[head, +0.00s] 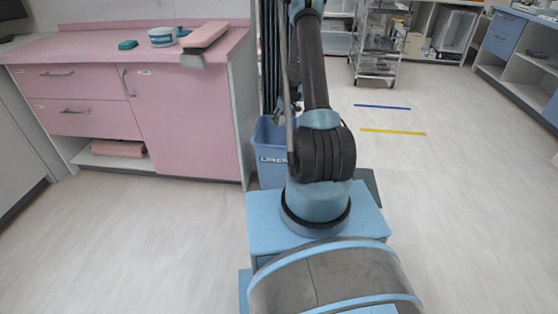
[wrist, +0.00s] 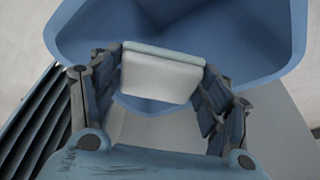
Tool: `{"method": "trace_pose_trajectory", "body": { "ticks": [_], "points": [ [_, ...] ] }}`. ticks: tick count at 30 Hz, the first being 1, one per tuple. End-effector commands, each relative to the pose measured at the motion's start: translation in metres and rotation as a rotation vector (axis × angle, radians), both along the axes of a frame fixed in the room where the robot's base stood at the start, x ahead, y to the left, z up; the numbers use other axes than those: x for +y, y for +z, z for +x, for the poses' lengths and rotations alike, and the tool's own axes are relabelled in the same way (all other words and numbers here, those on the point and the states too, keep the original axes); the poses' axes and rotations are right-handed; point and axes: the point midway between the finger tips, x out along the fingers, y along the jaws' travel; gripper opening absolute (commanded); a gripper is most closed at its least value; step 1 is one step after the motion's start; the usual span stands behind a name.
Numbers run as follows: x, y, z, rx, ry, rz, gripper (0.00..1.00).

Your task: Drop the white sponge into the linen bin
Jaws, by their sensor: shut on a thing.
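The white sponge (wrist: 160,75) is a pale block with a light greenish top edge. It shows in the wrist view between the fingers of my gripper (wrist: 162,82), which is shut on it. The blue linen bin (wrist: 275,50) lies behind the sponge in that view, and its open mouth surrounds the sponge in the picture. I cannot tell how high the sponge is above the bin's rim. In the head view the linen bin (head: 271,160), with white lettering, stands beside the pink cabinet, partly hidden by my arm. My gripper and the sponge do not show clearly there.
A pink cabinet (head: 190,120) with a countertop stands left of the bin. A wire cart (head: 378,45) stands at the back.

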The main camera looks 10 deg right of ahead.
Motion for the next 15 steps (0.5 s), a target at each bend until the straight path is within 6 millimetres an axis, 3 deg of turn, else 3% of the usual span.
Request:
{"method": "trace_pose_trajectory", "body": {
  "ticks": [1,2,4,15],
  "points": [
    [0.0000,0.0001,0.0000,0.000,0.000,0.000,0.36],
    [-0.0001,0.0001,0.0001,0.000,0.000,0.000,0.75],
    [-0.0001,0.0001,0.0001,0.000,0.000,0.000,0.90],
    [0.0000,0.0002,0.0002,0.000,0.000,0.000,0.94]
  ]
}}
